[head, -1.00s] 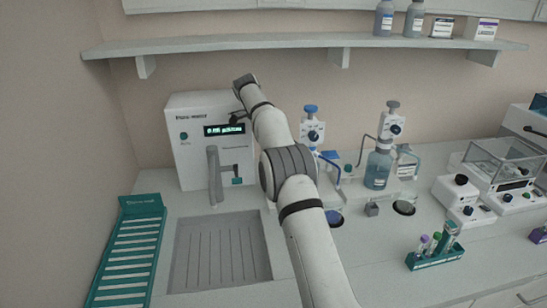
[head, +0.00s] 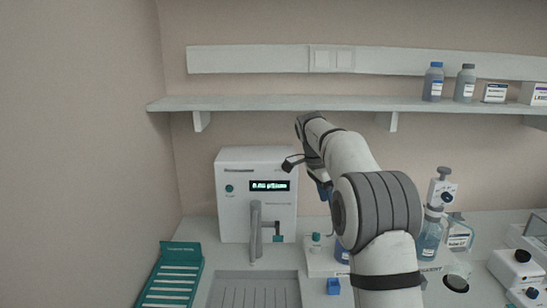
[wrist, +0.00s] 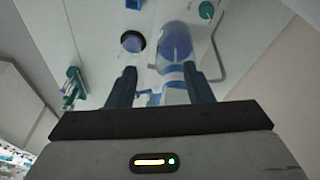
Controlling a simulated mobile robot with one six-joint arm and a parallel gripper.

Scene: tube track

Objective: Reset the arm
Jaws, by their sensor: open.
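My gripper (wrist: 160,88) is open in the wrist view, with its two dark fingers apart. A blue, clear-looking bottle or dispenser (wrist: 175,42) shows beyond and partly between the fingertips; I cannot tell whether they touch it. In the head view my arm reaches up and away over the bench, and its wrist end is near the white machine with a lit display (head: 228,212). The gripper's fingers are mostly hidden behind my arm there.
A shelf (head: 270,104) runs along the wall above my arm, with bottles (head: 433,82) at its right. A teal rack (head: 172,280) lies at the left beside a grey sink tray (head: 255,290). A dispenser bottle (head: 430,235) stands right of my arm.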

